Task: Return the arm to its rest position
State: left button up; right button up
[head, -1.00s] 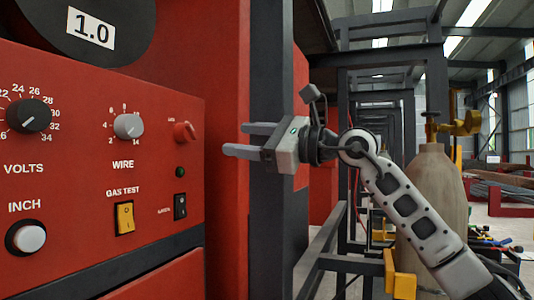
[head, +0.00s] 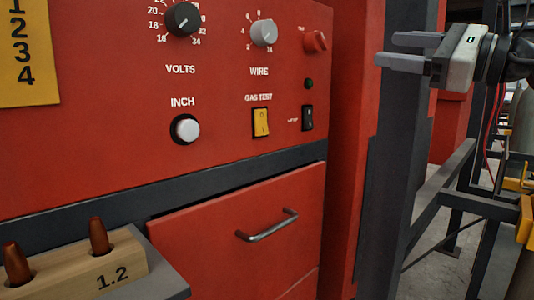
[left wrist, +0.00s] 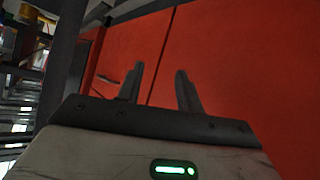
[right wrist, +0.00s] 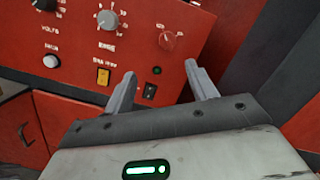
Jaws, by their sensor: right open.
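My right gripper (head: 384,48) is at the upper right of the head view, in front of a dark steel post. Its two grey fingers are apart, point left, and hold nothing. In the right wrist view its open fingers (right wrist: 162,70) point toward the red welder panel (right wrist: 150,38), with a gap to it. My left gripper shows only in its own wrist view (left wrist: 158,68). Its fingers are apart with nothing between them, facing a red cabinet surface (left wrist: 225,50).
The red panel (head: 110,130) has knobs and switches. A drawer with a metal handle (head: 268,226) is below. A wooden block (head: 125,262) marked 1.2 holds copper-coloured tips. A dark post (head: 402,150) and frame bars (head: 440,180) stand at the right.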

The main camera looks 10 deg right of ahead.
jog(key=a+f+m+t+y, duration=0.4)
jog(key=a+f+m, duration=0.5)
jog(key=m, duration=0.4)
jog(key=s+d+f+m+g+h, duration=0.1)
jog(key=d+f+m+h, duration=0.3)
jog(key=f+m+h, duration=0.85)
jog(key=s+d+f+m+g+h, duration=0.1)
jog(key=s+d+f+m+h, duration=0.15)
jog(key=f+m+h, duration=0.95)
jog(key=s+a+f+m+g+y, duration=0.2)
jog(key=s+f+m+g+y, duration=0.35)
jog(key=s+f, duration=0.7)
jog(key=s+a+f+m+g+y, duration=0.2)
jog(key=s+f+m+g, duration=0.5)
jog(key=s+f, duration=0.5)
jog(key=w+a+f+n+t+y, duration=0.1)
jog(key=w+a+f+t+y, duration=0.2)
jog(key=w+a+f+t, duration=0.2)
jog(key=shift+w+a+n+t+y, duration=0.3)
jog(key=shift+w+a+t, duration=0.4)
jog(key=shift+w, duration=0.4)
